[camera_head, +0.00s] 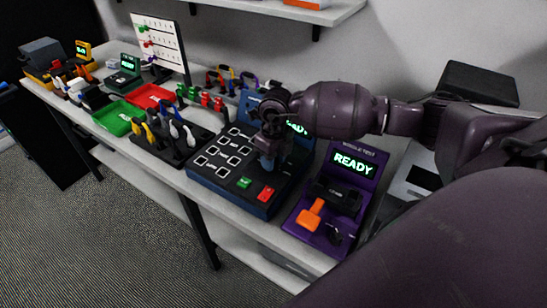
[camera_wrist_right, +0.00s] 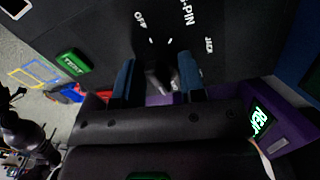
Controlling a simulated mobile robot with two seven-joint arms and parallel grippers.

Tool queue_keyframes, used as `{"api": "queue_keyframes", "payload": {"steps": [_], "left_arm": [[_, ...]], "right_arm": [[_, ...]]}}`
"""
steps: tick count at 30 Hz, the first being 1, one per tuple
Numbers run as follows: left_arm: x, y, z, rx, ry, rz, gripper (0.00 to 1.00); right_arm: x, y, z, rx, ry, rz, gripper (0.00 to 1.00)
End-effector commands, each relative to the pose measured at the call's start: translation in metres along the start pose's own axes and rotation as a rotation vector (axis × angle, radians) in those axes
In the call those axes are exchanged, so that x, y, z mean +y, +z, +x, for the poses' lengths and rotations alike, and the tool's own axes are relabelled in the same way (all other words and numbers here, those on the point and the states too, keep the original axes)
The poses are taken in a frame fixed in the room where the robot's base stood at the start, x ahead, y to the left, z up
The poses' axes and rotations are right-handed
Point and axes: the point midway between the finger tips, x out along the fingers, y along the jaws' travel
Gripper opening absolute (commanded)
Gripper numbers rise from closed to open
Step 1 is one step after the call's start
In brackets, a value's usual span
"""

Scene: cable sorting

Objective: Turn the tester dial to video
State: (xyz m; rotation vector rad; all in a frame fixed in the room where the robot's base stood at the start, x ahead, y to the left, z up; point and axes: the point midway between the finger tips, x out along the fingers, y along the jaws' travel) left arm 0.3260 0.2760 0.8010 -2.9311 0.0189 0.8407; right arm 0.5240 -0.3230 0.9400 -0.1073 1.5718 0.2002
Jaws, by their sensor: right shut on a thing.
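The tester (camera_head: 233,172) is a blue box with a black top panel, white-outlined sockets, a green button (camera_head: 244,182) and a red button (camera_head: 266,193). Its lit screen (camera_head: 297,127) is partly hidden by my right arm. My right gripper (camera_head: 267,162) points down onto the panel. In the right wrist view its two blue-padded fingers (camera_wrist_right: 157,82) are shut on the dark dial (camera_wrist_right: 160,76). White labels around the dial include "OFF" and one ending in "PIN". I cannot read a video label or tell which mark the dial points to. My left gripper is not in view.
A purple device (camera_head: 357,168) reading READY, with an orange handle (camera_head: 311,214), stands right of the tester. A black tray (camera_head: 180,146) with cable plugs, a green tray (camera_head: 117,117) and a red tray (camera_head: 150,96) lie to the left. A shelf (camera_head: 290,10) hangs above.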

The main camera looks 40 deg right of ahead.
Motion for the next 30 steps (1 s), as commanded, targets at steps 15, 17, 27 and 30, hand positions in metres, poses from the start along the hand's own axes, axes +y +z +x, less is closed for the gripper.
{"api": "queue_keyframes", "payload": {"steps": [15, 17, 27, 30], "left_arm": [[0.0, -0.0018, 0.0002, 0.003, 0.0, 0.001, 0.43], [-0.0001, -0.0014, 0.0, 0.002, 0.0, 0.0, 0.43], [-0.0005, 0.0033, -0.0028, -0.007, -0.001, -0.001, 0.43], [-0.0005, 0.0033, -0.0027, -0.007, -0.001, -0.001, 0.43]], "right_arm": [[-0.0004, 0.0013, -0.0018, -0.005, 0.0, 0.016, 0.4], [-0.0004, 0.0012, -0.0017, -0.005, 0.0, 0.015, 0.49], [-0.0001, 0.0005, -0.0009, -0.002, 0.0, 0.014, 0.62], [-0.0002, 0.0007, -0.0045, -0.003, 0.0, 0.014, 0.62]]}}
